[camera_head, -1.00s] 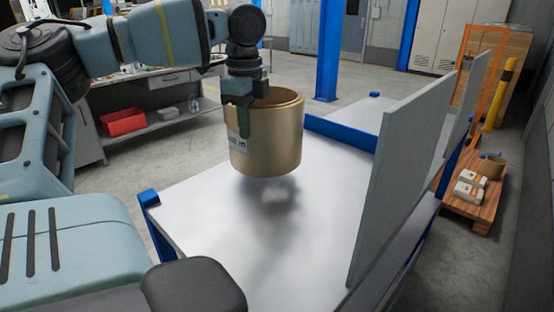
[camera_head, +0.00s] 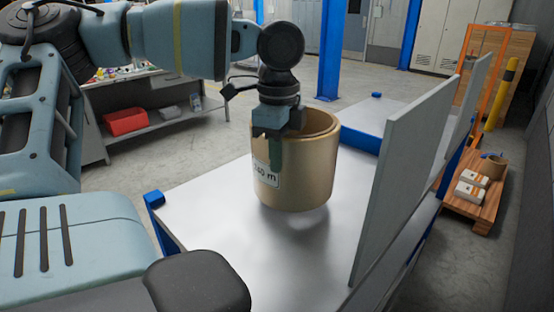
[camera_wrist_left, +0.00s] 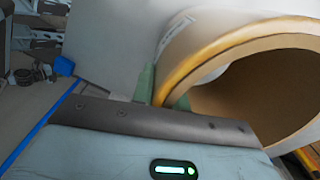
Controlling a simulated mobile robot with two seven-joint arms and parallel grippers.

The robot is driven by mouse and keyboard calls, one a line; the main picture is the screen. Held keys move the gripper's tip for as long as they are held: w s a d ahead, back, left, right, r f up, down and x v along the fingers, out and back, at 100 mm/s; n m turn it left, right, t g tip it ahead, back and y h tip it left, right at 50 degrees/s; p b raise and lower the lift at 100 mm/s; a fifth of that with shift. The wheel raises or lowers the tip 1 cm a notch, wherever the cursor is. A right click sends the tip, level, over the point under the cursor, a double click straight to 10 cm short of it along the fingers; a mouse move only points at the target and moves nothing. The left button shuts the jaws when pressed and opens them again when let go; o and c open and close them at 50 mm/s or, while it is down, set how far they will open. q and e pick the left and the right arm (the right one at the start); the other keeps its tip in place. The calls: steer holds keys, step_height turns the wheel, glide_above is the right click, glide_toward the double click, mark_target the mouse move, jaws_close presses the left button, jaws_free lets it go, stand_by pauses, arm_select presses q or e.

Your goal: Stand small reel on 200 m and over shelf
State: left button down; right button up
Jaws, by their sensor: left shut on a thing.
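A tan hollow reel (camera_head: 312,170) hangs upright from my left gripper (camera_head: 280,145), low over the pale shelf surface (camera_head: 240,265). A white label on its side is partly covered by a green finger; only an ending like "40 m" shows. The gripper comes from above and is shut on the reel's wall. The inner finger is hidden inside the reel in the head view. The left wrist view shows the reel's open end (camera_wrist_left: 225,45) and rim beside the fingers (camera_wrist_left: 163,88). A soft reflection lies under the reel, which seems just clear of the surface. My right gripper is out of view.
An upright grey divider panel (camera_head: 405,165) stands to the right of the reel. Blue corner posts (camera_head: 153,200) and a blue rear rail (camera_head: 360,140) edge the shelf. Its left and front parts are bare. A wooden pallet (camera_head: 468,208) with small goods stands beyond, right.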

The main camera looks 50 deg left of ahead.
arm_select(q)
steer(key=shift+a+f, duration=0.15)
steer(key=shift+f, duration=1.4)
steer(key=c, duration=1.4)
jaws_free()
steer(key=shift+s, duration=0.1)
step_height(320, 180, up, 12)
steer(key=shift+r, duration=0.1)
